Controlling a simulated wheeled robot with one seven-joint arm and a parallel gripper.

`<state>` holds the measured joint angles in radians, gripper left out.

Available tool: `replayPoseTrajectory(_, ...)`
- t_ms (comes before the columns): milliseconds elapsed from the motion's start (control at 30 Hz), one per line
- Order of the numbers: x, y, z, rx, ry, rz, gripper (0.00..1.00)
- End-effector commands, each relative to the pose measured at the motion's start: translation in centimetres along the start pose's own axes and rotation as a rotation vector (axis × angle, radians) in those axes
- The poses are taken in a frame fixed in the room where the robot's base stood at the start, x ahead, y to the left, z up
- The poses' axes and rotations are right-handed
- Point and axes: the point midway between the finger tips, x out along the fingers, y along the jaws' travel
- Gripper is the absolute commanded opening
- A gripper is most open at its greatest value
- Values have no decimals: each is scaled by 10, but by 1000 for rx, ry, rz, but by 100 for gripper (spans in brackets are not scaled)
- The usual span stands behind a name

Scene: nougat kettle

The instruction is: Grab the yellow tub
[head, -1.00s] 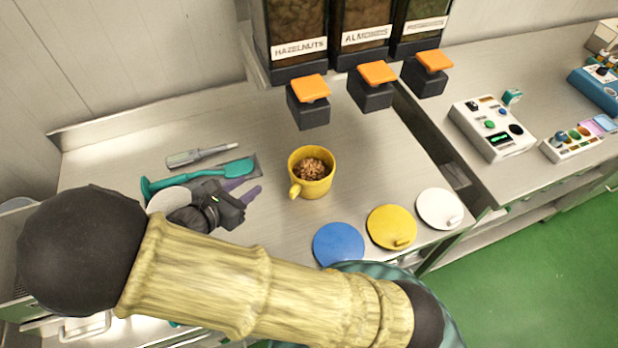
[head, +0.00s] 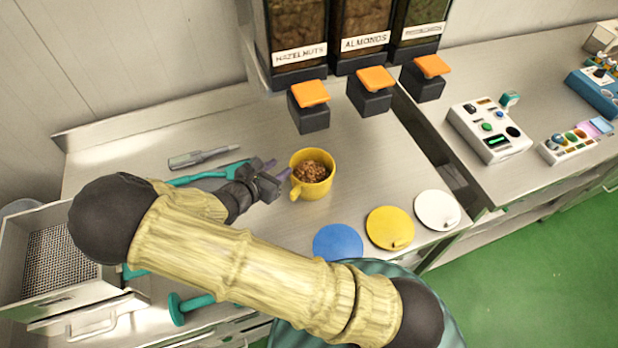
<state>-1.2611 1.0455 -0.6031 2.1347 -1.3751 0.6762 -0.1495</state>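The yellow tub (head: 316,187) stands upright on the steel counter below the dispensers. It holds brown chopped nuts, and its handle points to the lower left. My gripper (head: 279,169) is just left of the tub, with its two purple fingers apart and pointing at the tub's side. The fingertips are close to the tub wall near the handle. I cannot tell whether they touch it. Nothing shows between the fingers.
Dispensers with orange levers (head: 375,79) hang behind the tub. Blue (head: 338,243), yellow (head: 390,228) and white (head: 437,210) lids lie in front and right. A grey-handled tool (head: 203,157) and a teal tool (head: 210,173) lie left. A control box (head: 490,130) stands right.

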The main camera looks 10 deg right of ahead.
Motion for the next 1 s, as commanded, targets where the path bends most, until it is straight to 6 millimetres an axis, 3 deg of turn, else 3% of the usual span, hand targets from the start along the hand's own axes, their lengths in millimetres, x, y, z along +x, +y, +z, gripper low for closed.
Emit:
replayPoseTrajectory(300,2,0,0,-1,-1,0,35)
replayPoseTrajectory(700,48,-3,1,-2,-1,-1,35)
replayPoseTrajectory(1000,52,-3,0,1,0,1,35)
